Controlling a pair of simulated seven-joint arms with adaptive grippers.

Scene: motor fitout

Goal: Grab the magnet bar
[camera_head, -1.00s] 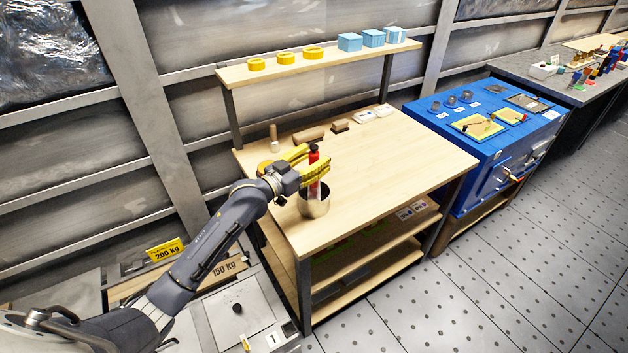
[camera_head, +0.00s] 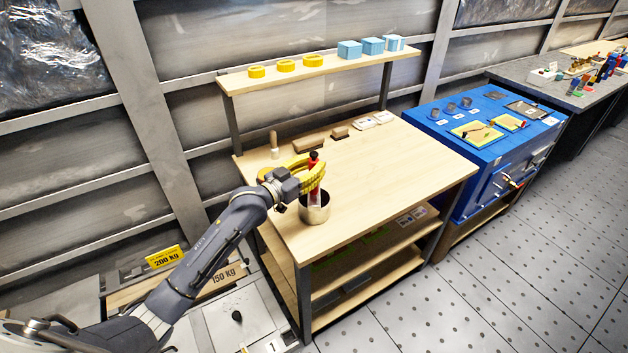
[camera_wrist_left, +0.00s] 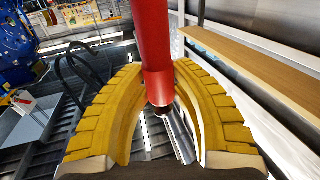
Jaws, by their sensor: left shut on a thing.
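The magnet bar (camera_head: 314,158) has a red handle with a dark top and stands upright in a metal cup (camera_head: 315,213) near the left front of the wooden workbench. In the left wrist view the red bar (camera_wrist_left: 153,45) runs down between the yellow fingers, with a silvery part below it. My left gripper (camera_head: 318,180) is shut on the magnet bar just above the cup rim. The fingers hide the bar's middle, and the cup hides its lower end. My right gripper is not in view.
The workbench top (camera_head: 390,165) is mostly clear to the right. A wooden-handled tool (camera_head: 274,148) and a brown block (camera_head: 310,143) lie at the back. A shelf (camera_head: 330,65) above holds yellow rings and blue boxes. A blue cabinet (camera_head: 470,190) stands at the right.

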